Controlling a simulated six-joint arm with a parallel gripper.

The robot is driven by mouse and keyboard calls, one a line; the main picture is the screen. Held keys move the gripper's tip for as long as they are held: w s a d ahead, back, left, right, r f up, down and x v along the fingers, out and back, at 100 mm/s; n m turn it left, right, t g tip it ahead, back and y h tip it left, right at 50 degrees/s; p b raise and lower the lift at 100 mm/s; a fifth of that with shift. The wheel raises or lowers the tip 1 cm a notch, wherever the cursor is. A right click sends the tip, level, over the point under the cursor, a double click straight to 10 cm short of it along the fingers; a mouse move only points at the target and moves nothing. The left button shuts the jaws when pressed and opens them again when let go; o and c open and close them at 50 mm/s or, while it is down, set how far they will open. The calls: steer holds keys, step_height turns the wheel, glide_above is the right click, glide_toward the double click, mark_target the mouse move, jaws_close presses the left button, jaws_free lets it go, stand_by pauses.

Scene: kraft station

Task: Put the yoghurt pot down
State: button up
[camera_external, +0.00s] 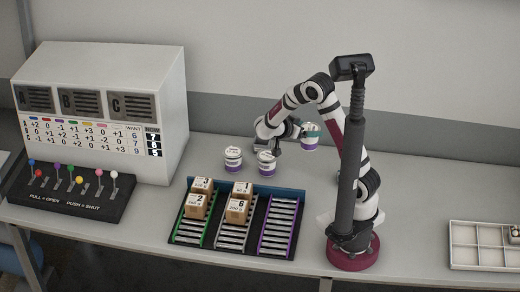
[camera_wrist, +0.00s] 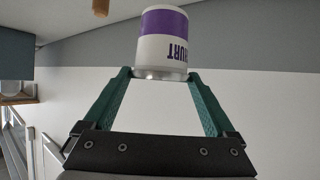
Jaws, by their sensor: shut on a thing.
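Two similar pots stand upright on the table to the left: one pot (camera_external: 232,159) and, nearer my arm, another pot (camera_external: 267,163).
A roller rack (camera_external: 233,237) with numbered cartons (camera_external: 237,210) lies in front of the standing pots. A display cabinet (camera_external: 100,110) and lever box (camera_external: 70,195) stand left. A divided white tray (camera_external: 485,245) is at right. The table (camera_external: 420,185) right of my base is clear.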

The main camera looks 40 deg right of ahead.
step_height(320, 180, down, 13)
steer(key=shift+f, duration=0.1)
steer(key=o, duration=1.2)
steer(key=shift+f, duration=0.1)
